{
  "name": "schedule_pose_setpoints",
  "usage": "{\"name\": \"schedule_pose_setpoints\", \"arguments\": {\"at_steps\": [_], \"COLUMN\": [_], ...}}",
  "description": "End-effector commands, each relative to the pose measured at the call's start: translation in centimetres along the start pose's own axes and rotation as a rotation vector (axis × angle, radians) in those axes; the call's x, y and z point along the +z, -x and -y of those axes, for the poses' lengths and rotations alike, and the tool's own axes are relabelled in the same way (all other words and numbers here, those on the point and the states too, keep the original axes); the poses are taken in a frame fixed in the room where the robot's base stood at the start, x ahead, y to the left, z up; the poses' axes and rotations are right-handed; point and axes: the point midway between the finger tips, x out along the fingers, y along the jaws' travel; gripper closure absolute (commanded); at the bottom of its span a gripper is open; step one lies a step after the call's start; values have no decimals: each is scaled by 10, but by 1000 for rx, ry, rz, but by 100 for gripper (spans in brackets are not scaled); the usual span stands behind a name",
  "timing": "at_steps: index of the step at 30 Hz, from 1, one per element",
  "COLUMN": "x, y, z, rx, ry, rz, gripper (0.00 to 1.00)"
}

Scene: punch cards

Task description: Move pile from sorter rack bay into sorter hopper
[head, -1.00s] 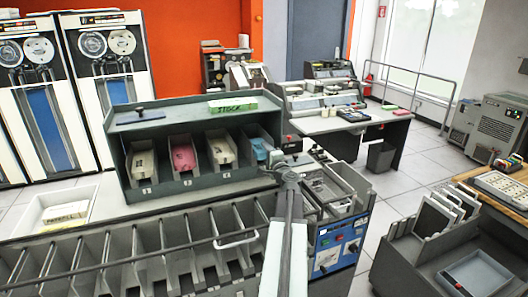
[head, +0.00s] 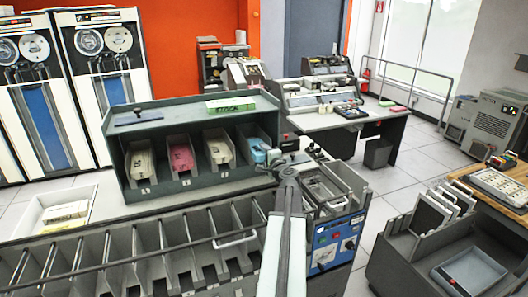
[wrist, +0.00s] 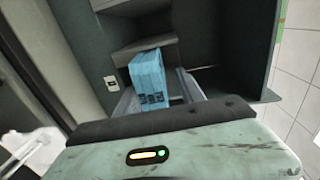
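The rack (head: 125,183) has several numbered bays, with a cream pile (head: 140,160), a pink pile (head: 181,158) and another cream pile (head: 219,150) in the bays from the left. A blue pile (head: 259,149) is in the rightmost bay, partly hidden by my arm. In the wrist view the blue pile (wrist: 149,76) stands in its bay just beyond my gripper (wrist: 160,118). My gripper (head: 289,160) is just right of that bay in the head view. Its fingers are not clear, and no pile shows in it. The sorter machine with a blue panel (head: 338,236) stands to the right; I cannot make out its hopper.
A row of slanted grey pockets (head: 120,250) runs along the front. A white tray (head: 45,213) with cards is at left. A green-labelled pile (head: 231,104) lies on the rack's top. A grey cart (head: 395,268) stands at right, with open floor beyond the sorter.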

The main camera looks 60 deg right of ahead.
Motion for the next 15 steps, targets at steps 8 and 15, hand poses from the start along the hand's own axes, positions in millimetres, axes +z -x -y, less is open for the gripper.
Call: {"name": "schedule_pose_setpoints", "arguments": {"at_steps": [8, 15], "x": [0, -1], "y": [0, 1], "z": [0, 9], "rx": [3, 3], "ry": [0, 0], "rz": [-1, -2], "gripper": [56, 56]}}
